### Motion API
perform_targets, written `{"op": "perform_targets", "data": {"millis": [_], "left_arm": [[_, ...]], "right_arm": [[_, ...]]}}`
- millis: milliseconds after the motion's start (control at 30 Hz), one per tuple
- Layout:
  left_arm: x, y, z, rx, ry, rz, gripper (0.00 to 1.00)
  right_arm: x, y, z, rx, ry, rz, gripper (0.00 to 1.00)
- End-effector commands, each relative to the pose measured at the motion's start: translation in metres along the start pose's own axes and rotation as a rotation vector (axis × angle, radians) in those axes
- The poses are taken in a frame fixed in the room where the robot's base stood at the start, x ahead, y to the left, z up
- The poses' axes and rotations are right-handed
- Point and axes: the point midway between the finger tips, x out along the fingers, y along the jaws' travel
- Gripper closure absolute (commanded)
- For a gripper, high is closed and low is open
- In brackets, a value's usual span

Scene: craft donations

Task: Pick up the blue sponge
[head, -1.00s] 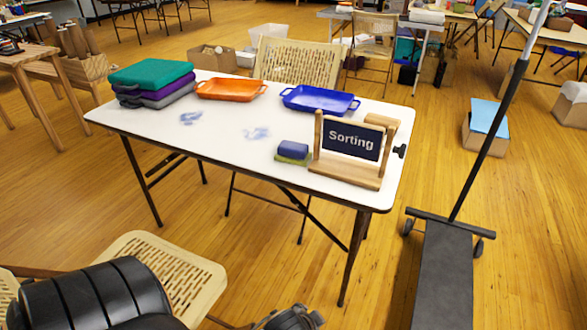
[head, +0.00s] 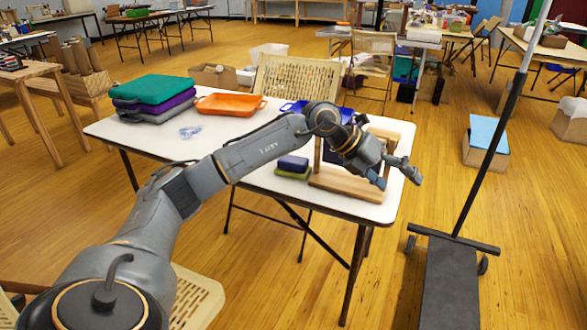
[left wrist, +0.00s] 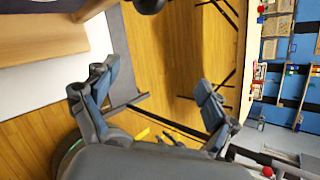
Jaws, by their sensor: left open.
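A small blue sponge (head: 293,163) lies on top of a green sponge (head: 291,174) on the white table (head: 230,160), near its front edge and just left of the wooden sign stand. My left arm reaches across the table in the head view. Its gripper (head: 396,176) is open and empty at the table's right end, in front of the sign and well to the right of the sponge. In the left wrist view the spread fingers (left wrist: 155,100) have only floor and table edge between them; the sponge does not show there. My right gripper is not in view.
The wooden sign stand (head: 345,185) is partly hidden by my arm. A blue tray (head: 295,106) and an orange tray (head: 230,104) lie at the back. Folded cloths (head: 153,97) are stacked at the left. A wheeled stand (head: 452,240) is on the right.

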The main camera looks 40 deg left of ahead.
Motion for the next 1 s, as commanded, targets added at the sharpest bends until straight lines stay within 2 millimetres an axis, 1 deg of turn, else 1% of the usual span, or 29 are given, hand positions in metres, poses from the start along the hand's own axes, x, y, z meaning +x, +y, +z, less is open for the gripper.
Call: {"op": "perform_targets", "data": {"millis": [33,67,100,167,200,300,400,467,533,767,800,900,1000], "left_arm": [[-0.036,0.033,0.017,0.015,0.004,0.163,0.14],[-0.056,0.052,0.022,0.010,0.013,0.256,0.14],[-0.085,0.075,0.028,-0.004,0.021,0.371,0.14],[-0.126,0.103,0.033,-0.040,0.028,0.521,0.14],[-0.152,0.117,0.035,-0.070,0.029,0.602,0.14],[-0.201,0.141,0.035,-0.137,0.031,0.750,0.14],[-0.229,0.153,0.032,-0.185,0.032,0.830,0.14],[-0.235,0.158,0.030,-0.199,0.033,0.853,0.14],[-0.233,0.166,0.027,-0.207,0.036,0.864,0.14],[-0.202,0.200,0.021,-0.205,0.038,0.862,0.14],[-0.197,0.205,0.020,-0.204,0.038,0.862,0.14],[-0.189,0.215,0.019,-0.204,0.035,0.860,0.14],[-0.184,0.219,0.019,-0.203,0.035,0.860,0.14]], "right_arm": [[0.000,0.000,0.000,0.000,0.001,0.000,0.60],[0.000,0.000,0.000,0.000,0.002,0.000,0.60],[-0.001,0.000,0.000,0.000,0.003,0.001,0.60],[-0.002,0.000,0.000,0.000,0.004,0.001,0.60],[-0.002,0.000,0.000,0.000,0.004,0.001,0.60],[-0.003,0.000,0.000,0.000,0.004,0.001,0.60],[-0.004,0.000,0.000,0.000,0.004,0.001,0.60],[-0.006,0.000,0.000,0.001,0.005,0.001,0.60],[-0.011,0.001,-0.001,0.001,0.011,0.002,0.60],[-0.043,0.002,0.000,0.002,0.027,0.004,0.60],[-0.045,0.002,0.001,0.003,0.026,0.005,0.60],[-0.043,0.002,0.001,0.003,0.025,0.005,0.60],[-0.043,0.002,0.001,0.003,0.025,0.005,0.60]]}}
